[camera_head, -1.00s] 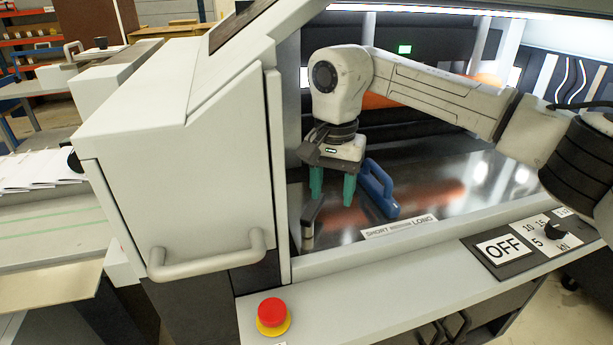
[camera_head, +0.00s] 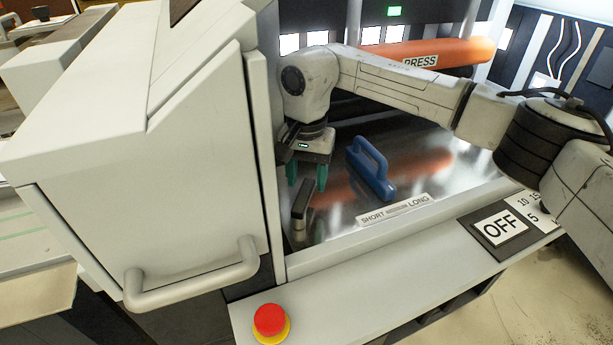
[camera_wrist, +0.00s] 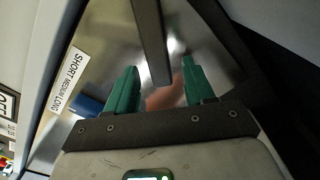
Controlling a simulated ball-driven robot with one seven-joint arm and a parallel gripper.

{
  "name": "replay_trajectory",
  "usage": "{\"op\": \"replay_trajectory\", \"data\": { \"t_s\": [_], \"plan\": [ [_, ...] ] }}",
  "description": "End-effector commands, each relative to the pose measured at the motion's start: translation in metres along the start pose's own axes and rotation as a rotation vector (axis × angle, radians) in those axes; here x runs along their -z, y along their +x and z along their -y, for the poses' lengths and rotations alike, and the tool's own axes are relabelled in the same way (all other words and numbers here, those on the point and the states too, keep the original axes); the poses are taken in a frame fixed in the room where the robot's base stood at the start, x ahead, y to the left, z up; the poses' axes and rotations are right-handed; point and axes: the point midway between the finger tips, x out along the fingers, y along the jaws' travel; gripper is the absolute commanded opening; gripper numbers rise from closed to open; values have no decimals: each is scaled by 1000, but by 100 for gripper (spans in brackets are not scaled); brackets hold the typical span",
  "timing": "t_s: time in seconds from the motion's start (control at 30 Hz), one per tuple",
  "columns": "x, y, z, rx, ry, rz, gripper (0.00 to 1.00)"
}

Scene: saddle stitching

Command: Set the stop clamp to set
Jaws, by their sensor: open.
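A dark grey lever (camera_head: 300,206), which looks like the stop clamp, stands near the left end of the shiny bed (camera_head: 340,213). My gripper (camera_head: 307,184) is above it, pointing down with green fingers apart. In the wrist view the dark bar of the lever (camera_wrist: 151,40) reaches between the open fingers (camera_wrist: 160,66), with a gap on each side. Whether the lever touches a finger cannot be told. A blue handle (camera_head: 371,170) stands on the bed to the right of my gripper; its blue edge shows in the wrist view (camera_wrist: 88,105).
A SHORT MEDIUM LONG label (camera_head: 396,209) lies along the bed's front edge. A grey housing (camera_head: 150,180) with a bar handle stands close on the left. An orange PRESS roller (camera_head: 440,54) is behind. A red stop button (camera_head: 270,320) and an OFF sign (camera_head: 500,227) are in front.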

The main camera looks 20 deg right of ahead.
Motion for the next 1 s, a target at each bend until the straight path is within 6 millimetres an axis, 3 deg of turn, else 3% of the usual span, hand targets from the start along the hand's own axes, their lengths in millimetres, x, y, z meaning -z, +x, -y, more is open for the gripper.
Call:
{"op": "replay_trajectory", "data": {
  "t_s": [0.2, 0.43, 1.0],
  "plan": [
    [0, 13, 0, 0, -1, 0, 53],
    [0, 14, 0, 0, 0, 0, 53],
    [0, 13, 0, 0, 0, 0, 0]
  ]
}}
